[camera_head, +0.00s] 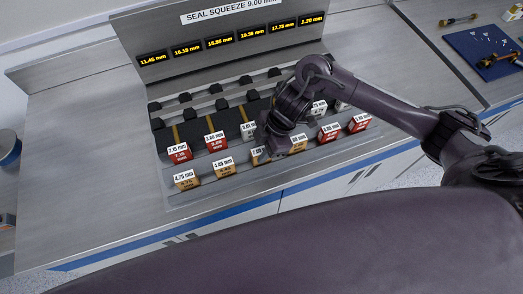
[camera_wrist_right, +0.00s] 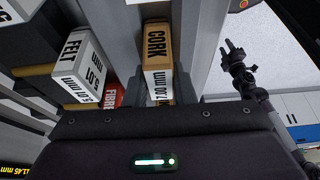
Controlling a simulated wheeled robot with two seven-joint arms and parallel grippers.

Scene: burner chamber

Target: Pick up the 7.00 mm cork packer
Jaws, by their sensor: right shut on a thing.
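The tan cork packer (camera_head: 258,156) with a white label that appears to read 7.00 mm is in the front row of the rack, partly hidden by my right gripper (camera_head: 276,150). In the right wrist view the cork packer (camera_wrist_right: 158,60) shows "CORK" on its tan face and part of the size on its white face. My right gripper is shut on it, with the packer still between the rack's metal walls. Its fingertips are hard to see. A dark two-pronged gripper (camera_wrist_right: 234,52), seemingly my left one, shows at the right of the wrist view; its opening is unclear.
The stepped metal rack (camera_head: 180,205) holds several packers. A white 5.01 mm felt packer (camera_wrist_right: 85,70) and a red fibre packer (camera_wrist_right: 114,95) are close by. Tan packers (camera_head: 224,167) stand left in the front row. A display panel (camera_head: 235,42) rises behind. The left bench is clear.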

